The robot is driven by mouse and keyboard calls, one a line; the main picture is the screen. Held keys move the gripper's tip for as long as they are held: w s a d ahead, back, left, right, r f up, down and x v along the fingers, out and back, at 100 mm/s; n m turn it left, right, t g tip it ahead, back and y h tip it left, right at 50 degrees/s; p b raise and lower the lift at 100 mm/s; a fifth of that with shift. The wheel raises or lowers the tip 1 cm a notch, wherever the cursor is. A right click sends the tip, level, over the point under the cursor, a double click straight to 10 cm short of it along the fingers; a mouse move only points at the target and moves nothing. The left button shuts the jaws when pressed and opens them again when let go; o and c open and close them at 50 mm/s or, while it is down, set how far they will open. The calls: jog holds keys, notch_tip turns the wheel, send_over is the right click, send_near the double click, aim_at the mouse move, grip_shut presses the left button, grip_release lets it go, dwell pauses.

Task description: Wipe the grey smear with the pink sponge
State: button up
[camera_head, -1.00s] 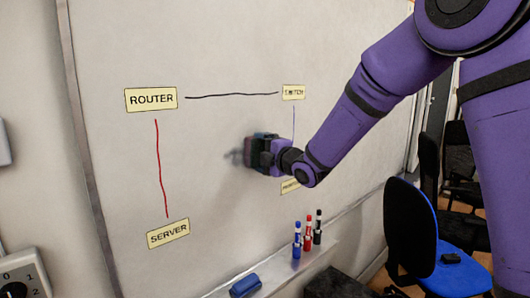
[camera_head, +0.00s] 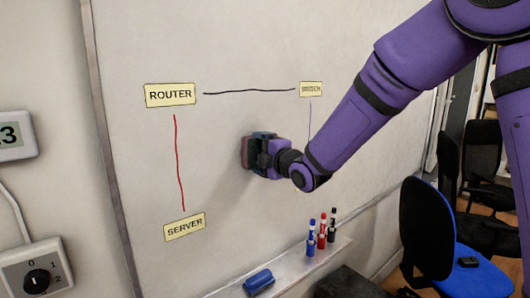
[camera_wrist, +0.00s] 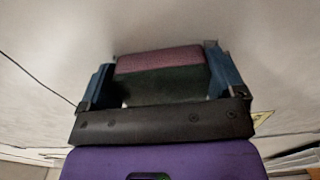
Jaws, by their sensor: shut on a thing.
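My gripper (camera_head: 260,151) is shut on the pink sponge (camera_head: 246,152), at the middle of the whiteboard (camera_head: 225,190). In the wrist view the sponge (camera_wrist: 160,61) sits between the two blue fingers of my gripper (camera_wrist: 158,72), its pink face toward the board and a dark green layer behind. The sponge is against or very close to the board; I cannot tell whether it touches. I see no clear grey smear on the visible board; the area behind the sponge and gripper is hidden.
ROUTER (camera_head: 170,95), SERVER (camera_head: 184,226) and a switch label (camera_head: 311,89) are on the board, joined by a black line (camera_head: 250,91) and a red line (camera_head: 179,165). Several markers (camera_head: 321,233) and a blue eraser (camera_head: 258,282) are on the tray (camera_head: 290,272). A blue chair (camera_head: 465,262) stands right.

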aim_at(250, 155)
jog(key=shift+s+a, duration=0.55)
jog(key=shift+a, duration=0.3)
jog(key=shift+s+a, duration=0.5)
jog(key=shift+a, duration=0.3)
jog(key=w+d, duration=0.6)
jog(key=d, duration=0.3)
jog(key=shift+w+d, duration=0.25)
jog(key=shift+a, duration=0.1)
jog(key=shift+s+a, duration=0.75)
jog(key=shift+a, duration=0.25)
jog(key=shift+s+a, duration=0.8)
jog(key=shift+a, duration=0.2)
jog(key=shift+s+a, duration=0.75)
jog(key=shift+a, duration=0.25)
jog(key=shift+s+a, duration=0.45)
jog(key=shift+a, duration=0.35)
jog(key=shift+s+a, duration=0.45)
jog(key=shift+a, duration=0.35)
jog(key=shift+s, duration=0.15)
